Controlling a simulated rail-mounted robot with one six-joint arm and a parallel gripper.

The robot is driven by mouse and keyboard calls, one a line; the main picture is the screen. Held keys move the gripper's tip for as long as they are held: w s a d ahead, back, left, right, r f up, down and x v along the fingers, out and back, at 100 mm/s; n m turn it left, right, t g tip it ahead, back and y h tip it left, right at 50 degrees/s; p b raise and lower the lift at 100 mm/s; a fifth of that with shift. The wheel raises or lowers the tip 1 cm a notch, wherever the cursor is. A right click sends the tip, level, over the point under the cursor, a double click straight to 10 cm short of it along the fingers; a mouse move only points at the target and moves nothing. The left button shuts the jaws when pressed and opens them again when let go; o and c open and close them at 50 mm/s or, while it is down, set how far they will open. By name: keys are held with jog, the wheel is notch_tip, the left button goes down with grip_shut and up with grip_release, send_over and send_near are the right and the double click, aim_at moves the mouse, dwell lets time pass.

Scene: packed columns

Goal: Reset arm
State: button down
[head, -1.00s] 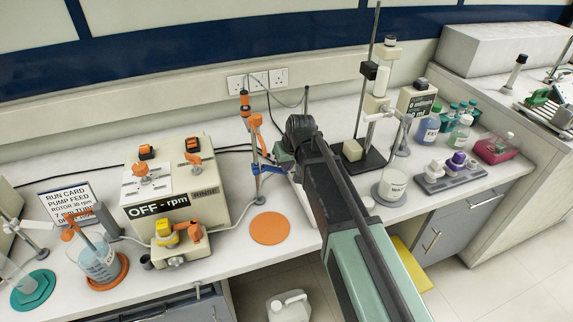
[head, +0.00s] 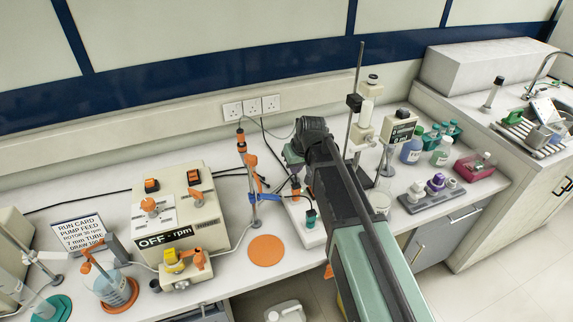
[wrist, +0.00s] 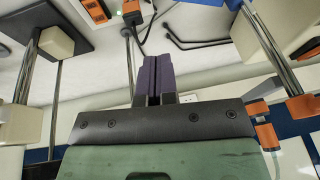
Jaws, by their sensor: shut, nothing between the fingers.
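My gripper shows in the wrist view with its two dark purple fingers (wrist: 153,76) together and nothing between them. The fingers point up the picture, between metal stand rods. In the head view my arm reaches from the lower right to the back of the bench, and its end is near the wall sockets. The fingertips are hidden behind my arm there, so their exact height over the bench cannot be told.
An orange-clamped stand (head: 250,178) is close left of my arm, and a tall rod stand (head: 352,115) close right. A pump box (head: 172,212) reading OFF is at left. Bottles (head: 411,149) stand at right. An orange disc (head: 266,250) lies on bare bench.

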jog(key=s+d+m+g+h, duration=0.1)
jog(key=s+d, duration=0.2)
jog(key=s, duration=0.7)
jog(key=s+d+m+g+h, duration=0.1)
jog(key=s+d, duration=0.3)
jog(key=s, duration=0.7)
jog(key=shift+d+m+g+b, duration=0.25)
jog(key=shift+m+g+b, duration=0.15)
jog(key=shift+m, duration=0.3)
jog(key=shift+f, duration=0.1)
